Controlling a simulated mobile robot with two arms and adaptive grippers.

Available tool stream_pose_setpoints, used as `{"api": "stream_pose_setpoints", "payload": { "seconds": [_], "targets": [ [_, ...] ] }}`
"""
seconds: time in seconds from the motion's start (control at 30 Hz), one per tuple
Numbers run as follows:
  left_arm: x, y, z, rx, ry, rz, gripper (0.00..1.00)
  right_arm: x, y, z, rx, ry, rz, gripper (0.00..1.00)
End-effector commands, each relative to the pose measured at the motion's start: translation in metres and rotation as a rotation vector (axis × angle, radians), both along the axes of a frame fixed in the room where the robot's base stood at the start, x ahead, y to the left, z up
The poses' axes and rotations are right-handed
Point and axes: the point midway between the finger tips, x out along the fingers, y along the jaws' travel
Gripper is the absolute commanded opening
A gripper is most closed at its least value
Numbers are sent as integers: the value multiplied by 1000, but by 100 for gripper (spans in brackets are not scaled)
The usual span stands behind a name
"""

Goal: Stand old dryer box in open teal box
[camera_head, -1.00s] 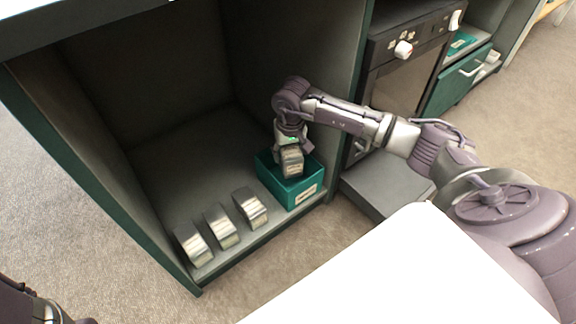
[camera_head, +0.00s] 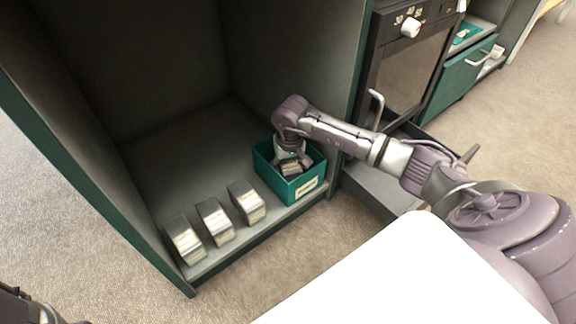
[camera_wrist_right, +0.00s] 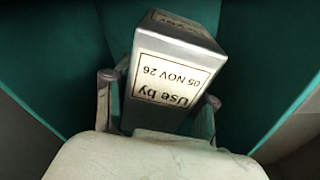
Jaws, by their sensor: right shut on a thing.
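The open teal box (camera_head: 309,189) stands at the right front of the cabinet floor, with a pale label on its front. My right gripper (camera_head: 291,164) reaches down into it and is shut on a grey box (camera_head: 291,169). In the right wrist view my right gripper (camera_wrist_right: 158,108) has a finger on each side of this box (camera_wrist_right: 175,75). Its label reads "Use by 05 NOV 26", upside down. Teal walls surround it there. Whether its base touches the teal box's floor is hidden. My left arm shows only at the lower left corner; its fingers are out of view.
Three similar grey boxes with pale labels, (camera_head: 186,241), (camera_head: 215,222) and (camera_head: 247,202), stand in a row along the cabinet's front edge, left of the teal box. The cabinet's right wall (camera_head: 335,90) is close to the teal box. An oven (camera_head: 405,65) stands further right.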

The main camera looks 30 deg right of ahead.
Motion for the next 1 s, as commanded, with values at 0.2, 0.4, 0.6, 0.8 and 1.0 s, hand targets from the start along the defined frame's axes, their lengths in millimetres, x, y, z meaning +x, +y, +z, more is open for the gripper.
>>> {"api": "stream_pose_setpoints", "payload": {
  "seconds": [0.2, 0.4, 0.6, 0.8, 1.0],
  "targets": [
    [0, 0, -1, 0, 0, 0, 36, 0, 0, -2, 0, 0, 0, 81],
    [0, 0, -1, 0, 0, 0, 36, 0, 0, -2, 0, 0, 0, 81],
    [0, 0, 4, 0, 0, 0, 36, 0, 0, 6, 0, 0, 0, 81],
    [0, 0, 30, 0, 1, 0, 36, -3, 0, 44, -2, -3, 1, 81],
    [0, 0, 56, 0, 1, 1, 36, -8, 2, 87, -2, -3, 1, 81]
  ]
}}
